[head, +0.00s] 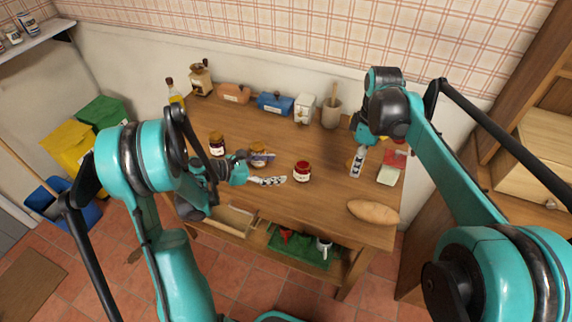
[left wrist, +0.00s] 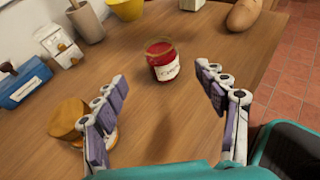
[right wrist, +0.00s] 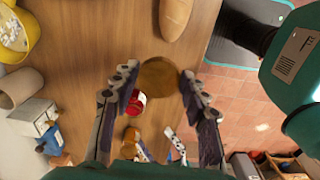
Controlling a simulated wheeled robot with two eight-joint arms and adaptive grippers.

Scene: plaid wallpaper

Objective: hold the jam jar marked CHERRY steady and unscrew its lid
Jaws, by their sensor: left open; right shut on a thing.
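The jam jar (head: 303,172) stands upright on the wooden table, full of red jam, with a white label. In the left wrist view the jar (left wrist: 163,62) shows an uncovered glass rim and a label that seems to start with C; the rest is too small to read surely. My left gripper (head: 284,180) is open beside the jar, on its left in the head view, not touching it. My right gripper (right wrist: 155,85) is shut on a round gold-brown lid (right wrist: 160,76), held apart from the jar, to its right in the head view.
A jar with a tan lid (head: 258,154) and a dark jar (head: 217,145) stand left of the red jar. A bread loaf (head: 373,212) lies at the front right. A blue box (head: 274,103), white canister (head: 305,109) and crock (head: 331,114) line the back.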

